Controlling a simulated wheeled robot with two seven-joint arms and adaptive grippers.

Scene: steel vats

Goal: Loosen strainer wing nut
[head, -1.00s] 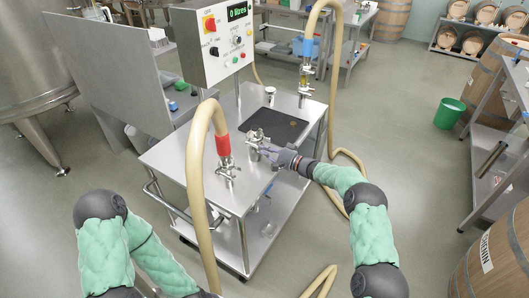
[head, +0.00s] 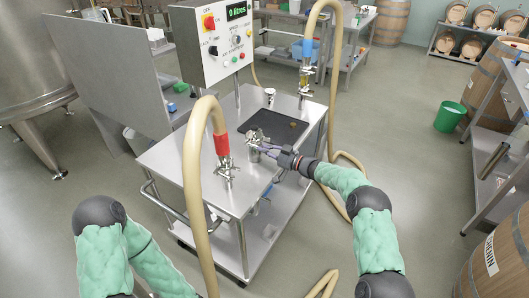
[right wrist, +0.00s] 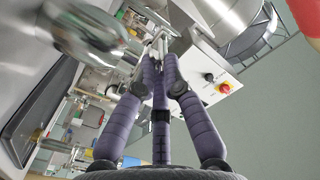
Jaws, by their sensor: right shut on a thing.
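The strainer (head: 253,137) is a small steel fitting with clamps on the steel trolley top, beside the dark tray. My right gripper (head: 266,149) reaches it from the right, its fingers at the strainer's near right side. In the right wrist view, my purple-padded fingers (right wrist: 160,48) close together at a small steel piece beside the shiny rounded strainer body (right wrist: 85,25). This piece appears to be the wing nut, mostly hidden by the fingertips; its turn angle cannot be made out. My left arm is at the lower left of the head view, its gripper out of view.
A hose with a red cuff (head: 221,145) rises from a steel valve left of the strainer. A control box (head: 215,40) reading 0 litres stands behind. The dark tray (head: 285,126) lies behind the strainer. Another hose with a blue cuff (head: 308,48) is at the far corner.

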